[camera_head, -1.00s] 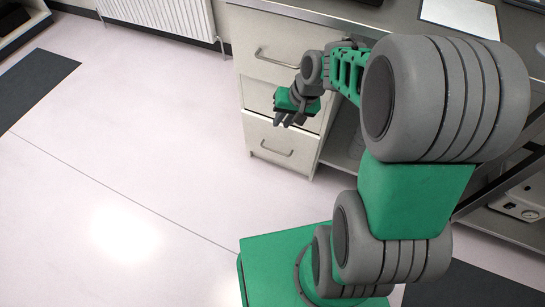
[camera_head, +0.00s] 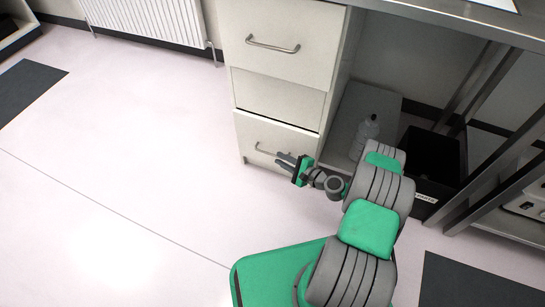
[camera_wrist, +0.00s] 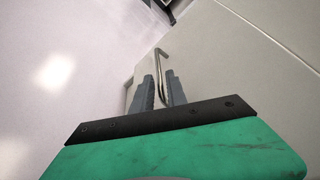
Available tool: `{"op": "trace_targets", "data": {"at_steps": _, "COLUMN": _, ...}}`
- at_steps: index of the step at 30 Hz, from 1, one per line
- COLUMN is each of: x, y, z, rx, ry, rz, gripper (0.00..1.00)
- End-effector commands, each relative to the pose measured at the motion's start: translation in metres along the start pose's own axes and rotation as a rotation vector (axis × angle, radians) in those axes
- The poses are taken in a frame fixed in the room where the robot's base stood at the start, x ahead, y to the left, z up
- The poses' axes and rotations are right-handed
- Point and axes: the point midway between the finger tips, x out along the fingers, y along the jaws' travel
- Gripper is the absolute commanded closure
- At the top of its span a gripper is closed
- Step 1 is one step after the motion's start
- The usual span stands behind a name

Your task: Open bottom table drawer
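The bottom drawer (camera_head: 262,135) is the lowest of the pale drawer fronts under the table, with a dark gap along its top edge. Its metal bar handle (camera_head: 260,148) is partly hidden by my gripper (camera_head: 282,159) in the head view. In the wrist view my gripper (camera_wrist: 159,76) has its two grey fingers apart, pointing at the pale front. The handle (camera_wrist: 160,58) runs down between the fingers there. I cannot tell whether either finger touches it.
The upper drawer (camera_head: 290,65) with its own handle (camera_head: 273,45) is shut above. A clear bottle (camera_head: 367,135) and a black bin (camera_head: 428,165) stand to the right, near the metal table legs (camera_head: 490,150). The floor (camera_head: 130,180) at left is free.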

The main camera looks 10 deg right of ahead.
Motion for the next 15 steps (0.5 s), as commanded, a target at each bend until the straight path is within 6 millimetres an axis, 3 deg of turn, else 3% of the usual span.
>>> {"op": "trace_targets", "data": {"at_steps": 6, "x": 0.042, "y": 0.004, "z": 0.0, "rx": -0.004, "ry": -0.004, "rz": 0.005, "gripper": 0.82}}
{"op": "trace_targets", "data": {"at_steps": 15, "x": 0.052, "y": 0.001, "z": 0.001, "rx": -0.002, "ry": -0.001, "rz": 0.004, "gripper": 0.82}}
